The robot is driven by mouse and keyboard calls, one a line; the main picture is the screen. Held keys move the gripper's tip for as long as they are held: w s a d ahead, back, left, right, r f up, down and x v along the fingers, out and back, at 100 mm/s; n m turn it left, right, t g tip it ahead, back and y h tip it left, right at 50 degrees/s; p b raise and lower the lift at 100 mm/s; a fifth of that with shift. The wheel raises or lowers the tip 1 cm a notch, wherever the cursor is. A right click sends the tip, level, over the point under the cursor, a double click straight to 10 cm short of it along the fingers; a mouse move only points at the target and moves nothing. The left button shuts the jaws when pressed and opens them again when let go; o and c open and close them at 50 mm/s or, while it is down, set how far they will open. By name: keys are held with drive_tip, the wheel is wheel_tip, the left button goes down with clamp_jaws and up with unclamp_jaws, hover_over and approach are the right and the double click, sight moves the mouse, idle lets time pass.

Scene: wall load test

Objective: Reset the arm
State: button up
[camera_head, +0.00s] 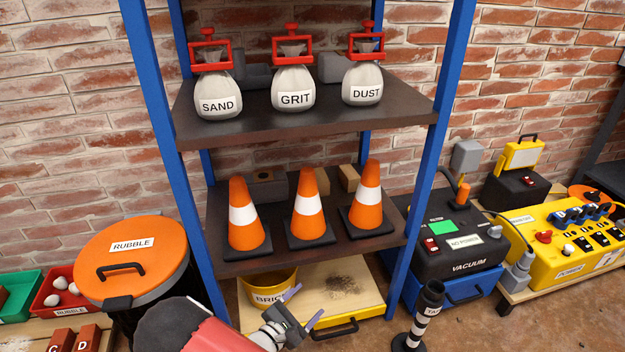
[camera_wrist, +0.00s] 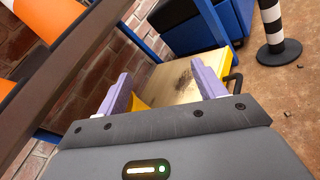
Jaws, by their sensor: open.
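My gripper (camera_head: 301,306) is at the bottom middle of the head view, in front of the lower part of the shelf rack. Its two purple fingers stand apart with nothing between them. In the wrist view my gripper (camera_wrist: 160,92) points at a light wooden board (camera_wrist: 185,80) with a dark smudge. A yellow bucket (camera_head: 262,288) labelled BRICK, partly cut off, sits on that board behind my gripper; a bit of yellow shows between the fingers in the wrist view.
The blue-post rack (camera_head: 447,130) holds SAND, GRIT and DUST bags (camera_head: 293,90) above and three orange cones (camera_head: 307,205) below. A RUBBLE bin (camera_head: 131,258) stands left. A striped post (camera_head: 420,318), black vacuum (camera_head: 455,245) and yellow power unit (camera_head: 570,240) stand right.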

drive_tip(key=s+d+r+m+g+y, duration=0.1)
drive_tip(key=s+d+r+m+g, duration=0.2)
drive_tip(key=d+r+m+g, duration=0.5)
drive_tip(key=s+d+r+m+g+y, duration=0.1)
drive_tip(key=s+d+r+m+g, duration=0.3)
drive_tip(key=d+r+m, duration=0.45)
drive_tip(key=s+r+m+t+y+p, duration=0.1)
drive_tip(key=s+r+m+t+y, duration=0.1)
drive_tip(key=s+r, duration=0.4)
drive_tip(key=s+d+r+m+t+y+p, duration=0.1)
drive_tip(key=s+r+m+y, duration=0.3)
drive_tip(key=r, duration=0.8)
drive_tip(key=s+t+y, duration=0.1)
drive_tip(key=s+y, duration=0.1)
drive_tip(key=s, duration=0.1)
drive_tip(key=shift+s, duration=0.25)
